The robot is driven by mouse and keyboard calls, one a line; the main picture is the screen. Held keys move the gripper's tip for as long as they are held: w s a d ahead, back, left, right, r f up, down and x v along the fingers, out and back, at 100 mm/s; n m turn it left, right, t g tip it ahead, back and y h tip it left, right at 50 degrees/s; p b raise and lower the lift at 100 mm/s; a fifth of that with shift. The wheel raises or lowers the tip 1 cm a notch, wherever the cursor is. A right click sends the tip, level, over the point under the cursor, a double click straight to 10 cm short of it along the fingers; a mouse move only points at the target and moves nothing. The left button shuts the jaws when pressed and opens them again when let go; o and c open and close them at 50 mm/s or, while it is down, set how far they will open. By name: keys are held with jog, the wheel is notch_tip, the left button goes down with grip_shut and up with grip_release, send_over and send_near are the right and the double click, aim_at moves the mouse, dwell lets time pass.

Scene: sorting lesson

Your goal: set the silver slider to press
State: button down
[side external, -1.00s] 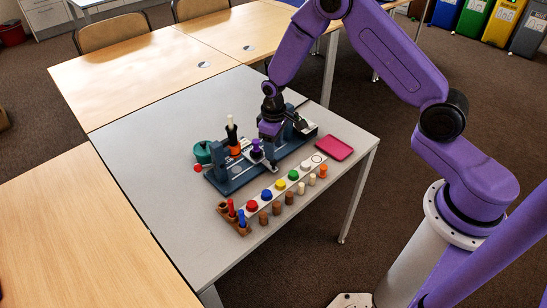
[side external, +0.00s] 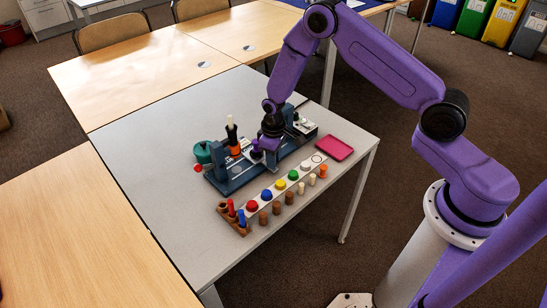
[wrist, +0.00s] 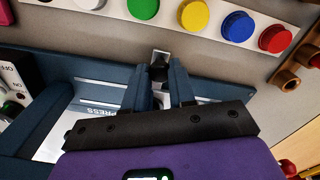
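A dark blue machine frame (side external: 232,184) stands on the grey table. In the wrist view, the silver slider (wrist: 160,56) shows as a small silver tab with a dark part below it, at the frame's edge. My gripper (wrist: 161,72) points down over the frame, its two dark fingers one on each side of the slider's dark part. A gap shows between the fingers; I cannot tell whether they press on the slider. The PRESS label (wrist: 100,109) lies left of the fingers. In the side view, my gripper hides the slider.
A white strip with coloured buttons, such as a yellow button (side external: 280,185), runs along the front of the frame, with several pegs beside it. A pink tray (side external: 334,149) lies to the right. A black-and-orange upright tool (side external: 233,140) stands to the left.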

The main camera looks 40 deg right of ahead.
jog(key=d, duration=0.9)
jog(key=shift+d, duration=0.1)
jog(key=c, duration=0.9)
grip_release()
jog(key=shift+c, duration=0.2)
jog(key=shift+r, duration=0.1)
jog(key=shift+r, duration=0.2)
notch_tip(320, 180, up, 17)
